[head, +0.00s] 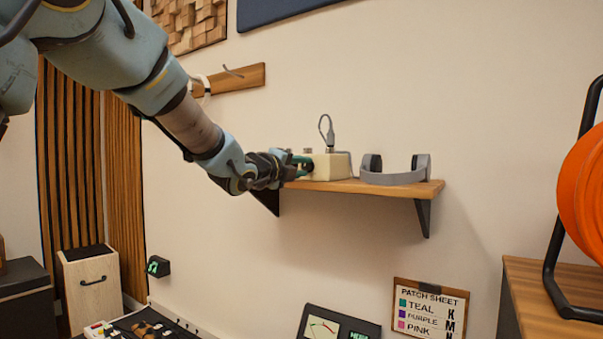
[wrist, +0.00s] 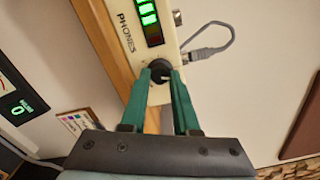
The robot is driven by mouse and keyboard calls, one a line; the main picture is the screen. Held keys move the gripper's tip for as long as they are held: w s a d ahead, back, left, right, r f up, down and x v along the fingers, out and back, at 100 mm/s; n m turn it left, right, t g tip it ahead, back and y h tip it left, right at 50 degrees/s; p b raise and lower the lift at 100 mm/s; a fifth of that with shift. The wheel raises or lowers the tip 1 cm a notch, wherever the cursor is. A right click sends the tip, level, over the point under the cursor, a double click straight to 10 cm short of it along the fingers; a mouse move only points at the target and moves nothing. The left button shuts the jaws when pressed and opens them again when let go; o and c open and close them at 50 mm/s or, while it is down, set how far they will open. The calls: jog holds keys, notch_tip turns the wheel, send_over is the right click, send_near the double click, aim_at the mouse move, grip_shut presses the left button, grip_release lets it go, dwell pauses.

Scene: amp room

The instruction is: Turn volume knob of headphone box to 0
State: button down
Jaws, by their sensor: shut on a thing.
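The headphone box (head: 333,166) is a cream box on the wooden wall shelf. In the wrist view its face (wrist: 133,20) reads "PHONES" and has a green-lit level display (wrist: 149,20). The black volume knob (wrist: 160,70) with a pale pointer mark sits below the display. My gripper (wrist: 160,80) has its green fingers shut on the knob, one on each side. In the head view my gripper (head: 301,167) reaches the box's left side and hides its knob face.
Grey headphones (head: 396,170) lie on the shelf (head: 375,187) right of the box. A grey cable (head: 327,130) is plugged into the box top. Below are a meter panel (head: 337,324), a patch sheet (head: 431,309) and a cluttered desk. An orange reel (head: 582,190) stands at right.

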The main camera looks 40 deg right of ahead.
jog(key=n, duration=0.4)
jog(key=shift+n, duration=0.3)
jog(key=n, duration=0.3)
jog(key=shift+r+n+p, duration=0.1)
jog(key=shift+n+p, duration=0.25)
jog(key=shift+n, duration=0.05)
jog(key=n+p, duration=0.1)
jog(key=n, duration=0.3)
jog(key=n+p, duration=0.2)
jog(key=n, duration=0.3)
jog(key=shift+w, duration=0.1)
jog(key=n+p, duration=0.2)
jog(key=n, duration=0.1)
jog(key=shift+n, duration=0.3)
jog(key=n+p, duration=0.2)
jog(key=n, duration=0.1)
jog(key=shift+a+n, duration=0.1)
jog(key=shift+n, duration=0.3)
jog(key=n+p, duration=0.2)
jog(key=n, duration=0.1)
jog(key=shift+n+p, duration=0.7)
jog(key=shift+n, duration=0.9)
